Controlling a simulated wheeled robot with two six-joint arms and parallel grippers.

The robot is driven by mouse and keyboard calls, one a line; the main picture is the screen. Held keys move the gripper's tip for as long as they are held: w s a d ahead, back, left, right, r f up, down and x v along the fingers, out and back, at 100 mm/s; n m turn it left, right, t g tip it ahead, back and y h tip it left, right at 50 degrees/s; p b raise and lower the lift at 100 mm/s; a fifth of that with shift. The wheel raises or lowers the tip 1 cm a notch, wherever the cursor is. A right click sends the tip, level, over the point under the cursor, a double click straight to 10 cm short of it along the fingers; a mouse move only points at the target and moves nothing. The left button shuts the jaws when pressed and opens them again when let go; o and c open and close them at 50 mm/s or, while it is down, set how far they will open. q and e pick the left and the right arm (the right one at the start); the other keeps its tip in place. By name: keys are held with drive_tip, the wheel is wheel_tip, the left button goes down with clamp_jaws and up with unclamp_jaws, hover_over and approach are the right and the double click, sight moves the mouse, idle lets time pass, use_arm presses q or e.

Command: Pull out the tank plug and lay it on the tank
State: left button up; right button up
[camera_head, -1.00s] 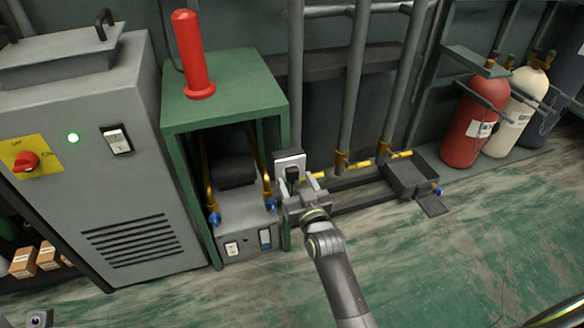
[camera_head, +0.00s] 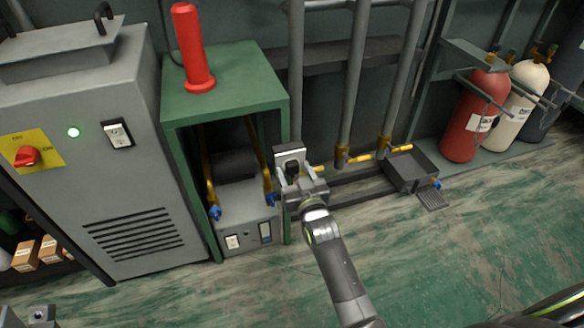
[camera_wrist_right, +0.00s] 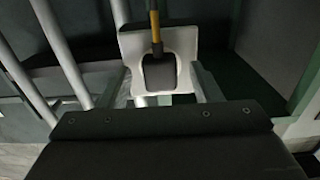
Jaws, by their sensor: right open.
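A dark plug (camera_head: 292,168), which I take to be the tank plug, sits in a pale socket plate (camera_head: 290,152) beside the green stand. In the right wrist view the plug (camera_wrist_right: 160,73) stands against the white plate (camera_wrist_right: 185,42), with a yellowish cable running up from it. My right gripper (camera_head: 292,179) is open in front of the plug, its fingers on either side of it; I cannot tell whether they touch it. Which object is the tank is unclear; a grey unit with a dark cylinder (camera_head: 234,163) stands inside the stand.
The green stand (camera_head: 225,85) carries a red cylinder (camera_head: 192,50). A grey cabinet (camera_head: 130,190) stands left. Vertical pipes (camera_head: 352,90) and a dark tray (camera_head: 410,170) lie right of the socket. Gas bottles (camera_head: 475,115) stand far right. The floor in front is clear.

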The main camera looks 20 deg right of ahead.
drive_tip(key=shift+c, duration=0.2)
idle(0.7)
clamp_jaws()
